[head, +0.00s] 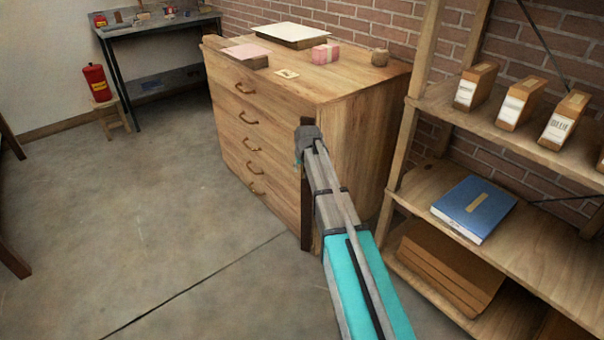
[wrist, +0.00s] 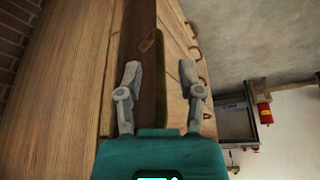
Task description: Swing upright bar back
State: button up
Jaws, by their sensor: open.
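The upright bar (head: 307,205) is a dark brown vertical strip at the near front corner of a wooden chest of drawers (head: 345,155). My gripper (head: 308,138) is at the upper part of this bar in the head view and covers some of it. In the wrist view my gripper (wrist: 160,78) is open, with one finger on each side of dark wooden strips. The bar (wrist: 138,30) runs down the picture between the fingers, with a narrower brown strip (wrist: 162,85) beside it. I cannot tell whether either finger touches the bar.
Drawer handles (head: 246,118) line the chest's front. A shelf rack at the right holds labelled boxes (head: 476,86) and a blue book (head: 474,207).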

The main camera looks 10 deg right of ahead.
jog(key=shift+w+f, duration=0.15)
jog(key=shift+f, duration=0.35)
jog(key=shift+b, duration=0.3)
grip_shut()
